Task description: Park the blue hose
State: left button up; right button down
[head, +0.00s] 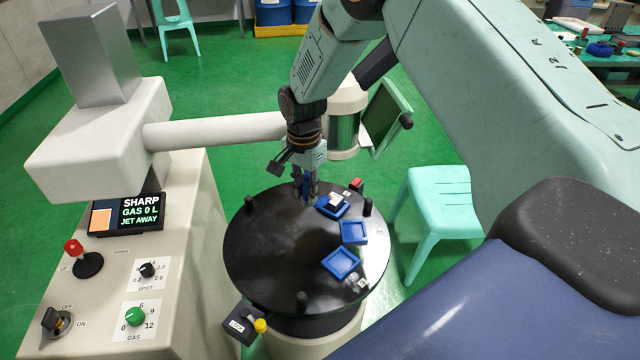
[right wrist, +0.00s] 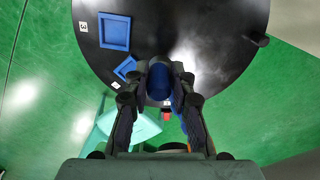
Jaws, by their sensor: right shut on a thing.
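My left gripper is out of view.
Black posts, including a front one (head: 302,299), stand around the table's rim. A white machine arm (head: 215,132) reaches across behind. A pale green stool (head: 437,205) stands right. The table's left is clear.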

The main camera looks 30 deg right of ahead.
jog(key=w+a+m, duration=0.3)
jog(key=w+m, duration=0.3)
jog(key=m, duration=0.2)
jog(key=shift+w+a, duration=0.2)
jog(key=shift+a, duration=0.1)
dwell(0.5)
jog(key=c, duration=1.4)
grip_release()
jog(key=shift+d, duration=0.1)
jog(key=shift+o, duration=1.2)
jog(key=shift+w+d+f, duration=0.1)
jog(key=shift+d+f, duration=0.05)
notch_tip(320, 180, up, 12)
